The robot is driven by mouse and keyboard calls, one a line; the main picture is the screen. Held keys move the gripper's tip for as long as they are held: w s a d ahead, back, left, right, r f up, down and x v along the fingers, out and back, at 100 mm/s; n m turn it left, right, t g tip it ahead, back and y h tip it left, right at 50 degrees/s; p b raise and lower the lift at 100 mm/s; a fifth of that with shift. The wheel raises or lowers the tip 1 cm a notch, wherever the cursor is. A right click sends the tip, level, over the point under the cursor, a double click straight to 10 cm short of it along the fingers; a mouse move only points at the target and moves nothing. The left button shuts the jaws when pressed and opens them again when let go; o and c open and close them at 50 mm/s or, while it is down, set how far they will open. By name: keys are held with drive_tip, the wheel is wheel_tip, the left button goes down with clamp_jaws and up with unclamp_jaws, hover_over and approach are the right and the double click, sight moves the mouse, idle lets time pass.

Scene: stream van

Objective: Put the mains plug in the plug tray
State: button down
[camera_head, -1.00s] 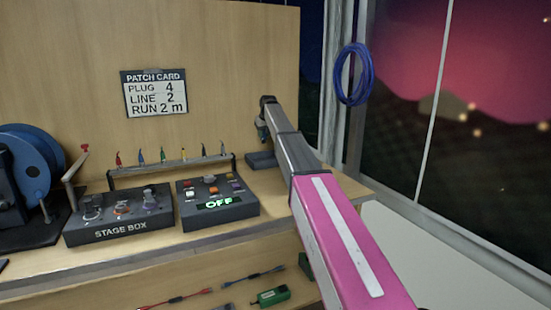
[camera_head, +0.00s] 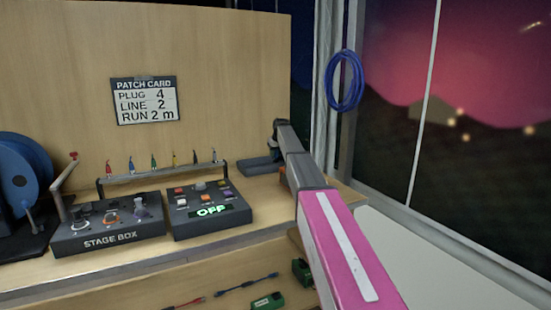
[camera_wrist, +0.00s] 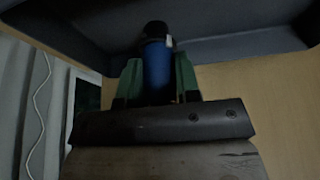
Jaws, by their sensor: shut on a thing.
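My gripper (camera_wrist: 156,78) has green fingers and is shut on the mains plug (camera_wrist: 156,62), a blue body with a black end. In the head view my gripper (camera_head: 277,141) is small, at the far end of my arm, and the plug cannot be made out there. The plug tray (camera_head: 256,168) is a dark grey, low tray at the back right of the bench. My gripper is beside and above its right part. In the wrist view the dark tray (camera_wrist: 235,50) fills the top, close to the plug's black end. I cannot tell whether they touch.
A control box (camera_head: 210,210) reading OFF and the stage box (camera_head: 108,227) stand left of the tray, with a rack of small coloured plugs (camera_head: 160,172) behind. A blue cable reel (camera_head: 25,175) is at far left. A wooden back panel (camera_head: 225,75) rises behind the bench.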

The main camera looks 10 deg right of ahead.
drive_tip(key=shift+f, duration=1.1)
drive_tip(key=shift+f, duration=0.15)
drive_tip(key=c, duration=0.8)
unclamp_jaws()
drive_tip(key=v, duration=1.2)
drive_tip(key=shift+s, duration=0.1)
